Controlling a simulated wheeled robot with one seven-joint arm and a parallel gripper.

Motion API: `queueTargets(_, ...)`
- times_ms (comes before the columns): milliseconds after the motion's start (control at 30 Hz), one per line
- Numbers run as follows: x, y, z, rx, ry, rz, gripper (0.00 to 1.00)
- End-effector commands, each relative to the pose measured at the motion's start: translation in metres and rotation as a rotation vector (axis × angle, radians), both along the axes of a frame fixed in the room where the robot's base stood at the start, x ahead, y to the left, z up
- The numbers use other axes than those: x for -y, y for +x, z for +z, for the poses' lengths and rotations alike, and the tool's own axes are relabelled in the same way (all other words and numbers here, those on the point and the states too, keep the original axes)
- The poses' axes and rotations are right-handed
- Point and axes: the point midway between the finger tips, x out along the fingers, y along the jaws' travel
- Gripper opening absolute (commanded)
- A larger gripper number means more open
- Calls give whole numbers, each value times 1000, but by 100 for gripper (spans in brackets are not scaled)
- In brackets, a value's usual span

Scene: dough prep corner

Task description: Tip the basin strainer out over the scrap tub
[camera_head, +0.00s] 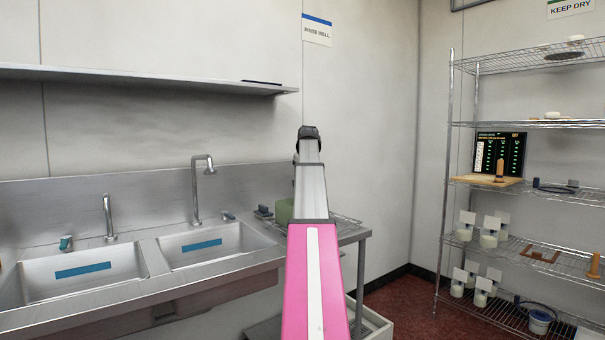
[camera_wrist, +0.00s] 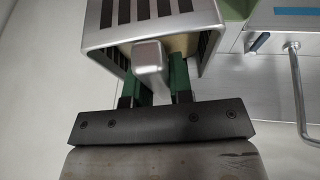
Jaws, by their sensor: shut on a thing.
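In the wrist view the basin strainer (camera_wrist: 212,38) is a metal box with dark slots in its wall. My gripper (camera_wrist: 150,90) has green fingers and is shut on the strainer's light grey handle (camera_wrist: 150,56). Something tan shows just under the strainer's rim, but I cannot tell what it is. In the head view my arm hides the gripper and the strainer. A whitish open-topped container (camera_head: 377,324) low beneath the bench's right end may be the scrap tub; it is partly hidden behind my arm.
Two sink basins (camera_head: 80,277) with taps are at left, under a wall shelf (camera_head: 130,76). A green box (camera_head: 284,211) stands on the bench beside my arm. A wire rack (camera_head: 447,200) with small goods is at right. Red floor between bench and rack is clear.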

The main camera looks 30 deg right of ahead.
Motion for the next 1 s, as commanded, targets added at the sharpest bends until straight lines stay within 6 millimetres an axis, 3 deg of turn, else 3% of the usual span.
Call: queueTargets(1000,-33,-3,-3,36,-791,3,0)
